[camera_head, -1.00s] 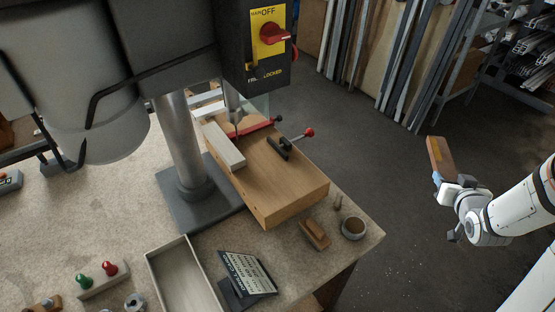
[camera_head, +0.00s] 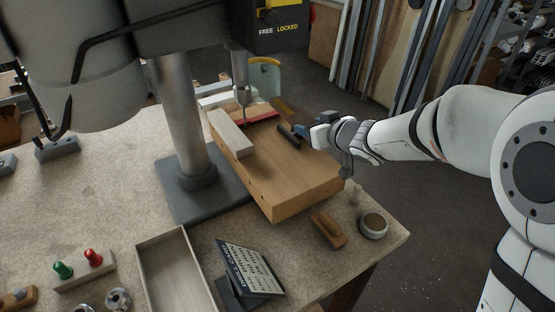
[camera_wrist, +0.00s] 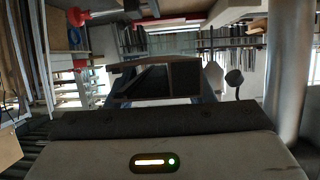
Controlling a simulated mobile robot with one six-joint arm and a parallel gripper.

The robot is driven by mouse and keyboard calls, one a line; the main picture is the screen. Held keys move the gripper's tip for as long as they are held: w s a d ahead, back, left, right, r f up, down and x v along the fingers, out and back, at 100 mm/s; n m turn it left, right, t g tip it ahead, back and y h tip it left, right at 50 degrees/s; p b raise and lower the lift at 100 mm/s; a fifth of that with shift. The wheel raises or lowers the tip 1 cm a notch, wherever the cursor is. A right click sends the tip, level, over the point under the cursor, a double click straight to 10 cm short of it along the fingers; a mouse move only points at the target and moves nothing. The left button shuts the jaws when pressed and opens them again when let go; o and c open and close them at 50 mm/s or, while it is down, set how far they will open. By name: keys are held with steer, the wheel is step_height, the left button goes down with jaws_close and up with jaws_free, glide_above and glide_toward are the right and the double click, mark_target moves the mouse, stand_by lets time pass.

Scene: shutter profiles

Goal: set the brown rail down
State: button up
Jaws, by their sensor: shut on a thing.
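The brown rail (camera_head: 288,109) is in my gripper (camera_head: 302,130), beyond the right rear edge of the wooden block (camera_head: 300,185). Only part of the rail shows in the head view, behind the gripper. In the wrist view the rail (camera_wrist: 185,76) lies across the middle between the blue fingers (camera_wrist: 213,78), its end dark and channel-like. My gripper is shut on it. The rail appears held up; whether it touches the block I cannot tell.
The drill column (camera_head: 182,120) stands left. A brush (camera_head: 328,230) and round tin (camera_head: 373,225) sit in front.

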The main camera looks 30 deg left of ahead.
steer(key=shift+s+a+f+g+b, duration=0.2)
steer(key=shift+s+a, duration=0.2)
steer(key=shift+a, duration=0.2)
steer(key=shift+s+a+f+g+b, duration=0.15)
steer(key=shift+s+a, duration=0.25)
steer(key=shift+a, duration=0.2)
steer(key=b, duration=0.1)
glide_above(298, 164)
step_height(298, 164, down, 4)
steer(key=shift+w+f, duration=0.1)
steer(key=shift+f, duration=0.05)
steer(key=shift+f+b, duration=0.55)
steer(key=shift+f, duration=1.75)
steer(key=shift+f, duration=0.1)
steer(key=shift+f, duration=0.2)
steer(key=o, duration=1.1)
steer(key=shift+r, duration=0.1)
